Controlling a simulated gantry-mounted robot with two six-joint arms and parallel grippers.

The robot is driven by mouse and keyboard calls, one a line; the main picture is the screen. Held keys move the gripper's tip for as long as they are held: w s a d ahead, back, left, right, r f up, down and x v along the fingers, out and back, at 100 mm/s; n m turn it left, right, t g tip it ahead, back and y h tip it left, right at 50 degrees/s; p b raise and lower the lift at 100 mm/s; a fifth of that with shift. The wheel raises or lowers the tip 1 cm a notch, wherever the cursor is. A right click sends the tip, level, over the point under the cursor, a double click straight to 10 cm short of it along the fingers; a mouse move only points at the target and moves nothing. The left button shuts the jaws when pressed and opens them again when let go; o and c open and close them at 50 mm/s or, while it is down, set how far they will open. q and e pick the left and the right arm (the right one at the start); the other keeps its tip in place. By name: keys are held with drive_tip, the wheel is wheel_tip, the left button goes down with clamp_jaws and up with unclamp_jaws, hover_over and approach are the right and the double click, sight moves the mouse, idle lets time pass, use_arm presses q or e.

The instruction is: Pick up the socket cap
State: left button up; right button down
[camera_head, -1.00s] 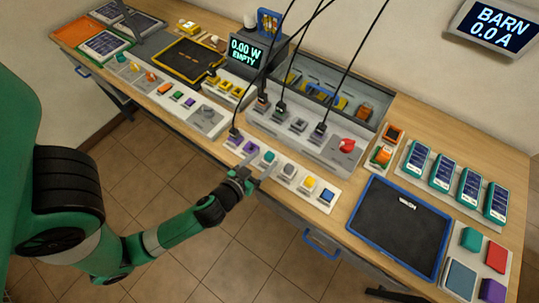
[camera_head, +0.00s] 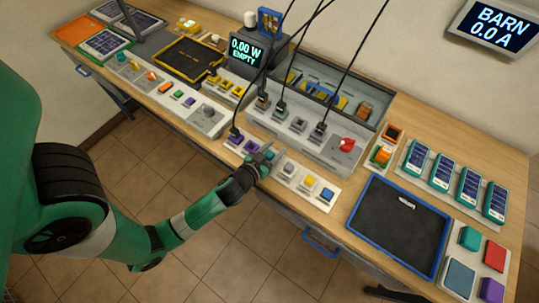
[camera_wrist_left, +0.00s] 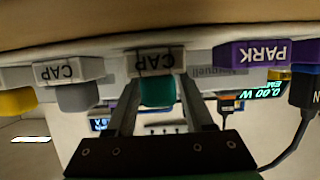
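A teal cap (camera_wrist_left: 157,91) hangs below a grey block lettered CAP in the upside-down left wrist view. My left gripper (camera_wrist_left: 160,92) is open, with one finger on each side of the teal cap. In the head view my left gripper (camera_head: 266,156) is at the front row of the bench and mostly hides the teal cap there. A grey cap (camera_wrist_left: 78,96), beside another CAP block, sits to its left in the wrist view and also shows in the head view (camera_head: 288,170). I cannot tell whether the fingers touch the teal cap. My right gripper is not in view.
The same row holds purple pieces (camera_head: 237,140), a yellow piece (camera_head: 310,181) and a blue piece (camera_head: 327,194). Behind stands a grey socket panel (camera_head: 300,126) with black cables and a red knob (camera_head: 347,145). A blue-edged black mat (camera_head: 395,228) lies to the right.

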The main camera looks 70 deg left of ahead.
use_arm(q)
clamp_jaws()
